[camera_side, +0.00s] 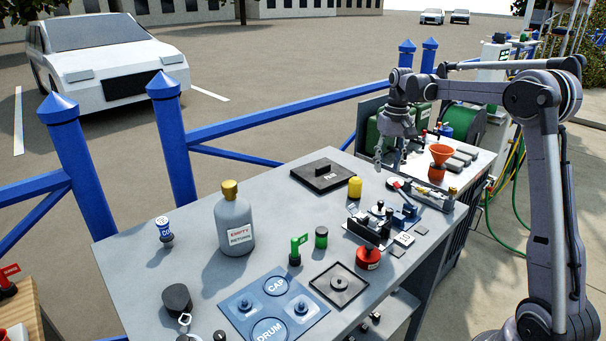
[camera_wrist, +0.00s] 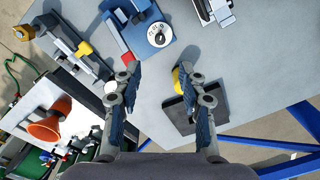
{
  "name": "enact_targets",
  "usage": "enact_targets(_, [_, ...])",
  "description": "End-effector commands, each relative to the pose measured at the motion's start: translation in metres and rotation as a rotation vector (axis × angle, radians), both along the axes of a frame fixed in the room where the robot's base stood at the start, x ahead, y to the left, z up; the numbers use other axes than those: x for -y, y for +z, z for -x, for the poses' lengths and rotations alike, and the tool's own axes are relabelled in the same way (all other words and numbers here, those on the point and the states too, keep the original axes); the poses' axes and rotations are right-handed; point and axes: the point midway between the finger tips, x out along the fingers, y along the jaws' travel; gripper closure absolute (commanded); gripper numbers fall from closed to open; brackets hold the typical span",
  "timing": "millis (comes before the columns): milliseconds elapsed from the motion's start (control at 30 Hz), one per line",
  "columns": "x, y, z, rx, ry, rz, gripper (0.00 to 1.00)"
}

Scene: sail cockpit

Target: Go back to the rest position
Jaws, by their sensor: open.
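My gripper (camera_side: 390,166) hangs fingers-down above the back right part of the grey workbench (camera_side: 130,240). In the wrist view my gripper (camera_wrist: 168,75) has its two fingers spread apart with nothing between them but bare bench top. A yellow cap-like piece (camera_wrist: 182,80) lies under and beside the right finger there; in the side view the yellow piece (camera_side: 355,187) stands on the bench left of my gripper. A blue device with a white dial (camera_wrist: 158,34) lies beyond the fingertips.
A grey bottle with a gold cap (camera_side: 233,225) stands on the bench. A dark square plate (camera_side: 322,174) lies at the back. An orange funnel (camera_side: 440,154) stands to the right of my gripper. Blue railings (camera_side: 290,104) run behind the bench.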

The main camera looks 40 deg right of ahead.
Motion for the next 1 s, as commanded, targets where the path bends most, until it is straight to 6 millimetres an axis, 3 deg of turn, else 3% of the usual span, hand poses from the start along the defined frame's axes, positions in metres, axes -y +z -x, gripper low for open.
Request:
enact_targets(333, [-0.001, 0.001, 0.0, 0.002, 0.002, 0.001, 0.59])
enact_targets(467, [-0.015, 0.008, 0.003, 0.019, 0.024, 0.012, 0.59])
enact_targets(767, [-0.094, 0.034, 0.027, 0.149, 0.161, 0.081, 0.59])
enact_targets(1000, [-0.155, 0.04, 0.061, 0.269, 0.279, 0.13, 0.59])
